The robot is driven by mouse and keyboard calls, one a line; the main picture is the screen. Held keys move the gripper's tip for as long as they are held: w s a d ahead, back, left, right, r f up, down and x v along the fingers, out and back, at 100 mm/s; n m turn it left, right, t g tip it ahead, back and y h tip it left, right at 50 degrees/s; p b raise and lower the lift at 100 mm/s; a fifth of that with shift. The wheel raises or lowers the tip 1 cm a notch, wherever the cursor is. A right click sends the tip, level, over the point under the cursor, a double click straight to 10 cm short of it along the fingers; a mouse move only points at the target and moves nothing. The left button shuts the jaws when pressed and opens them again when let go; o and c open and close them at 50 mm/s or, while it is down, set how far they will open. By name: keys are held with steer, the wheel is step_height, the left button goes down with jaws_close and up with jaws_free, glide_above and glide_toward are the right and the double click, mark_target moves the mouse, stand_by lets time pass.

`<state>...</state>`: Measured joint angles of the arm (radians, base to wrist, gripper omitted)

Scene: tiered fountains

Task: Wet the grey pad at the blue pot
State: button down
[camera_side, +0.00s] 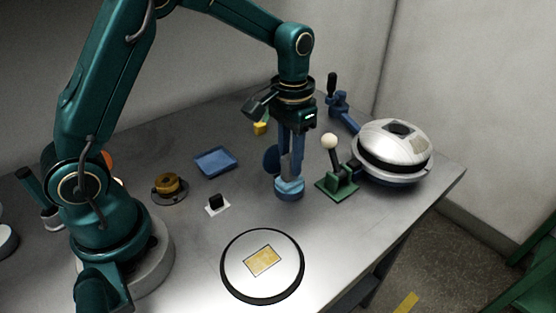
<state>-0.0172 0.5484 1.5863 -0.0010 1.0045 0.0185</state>
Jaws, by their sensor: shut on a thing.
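The blue pot (289,189) is a small round pot on the grey table, right of the middle. A round dark blue disc (270,160) stands upright at its left side, perhaps its lid. My gripper (291,150) points straight down right above the pot, its jaws shut on a slim blue-grey thing that reaches down to the pot's mouth. I cannot tell whether the lower end is inside the pot or only at its rim. The grey pad cannot be made out; the lower end of the held thing is hidden or too small to tell.
A green lever stand with a cream ball (330,141) is close on the right, beside a silver dome (393,145). A blue tray (216,162), a brass round piece (168,184) and a black block (216,201) lie left. A white disc with a yellow panel (236,270) lies in front.

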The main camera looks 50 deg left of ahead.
mark_target(290, 155)
steer(key=shift+r, duration=3.5)
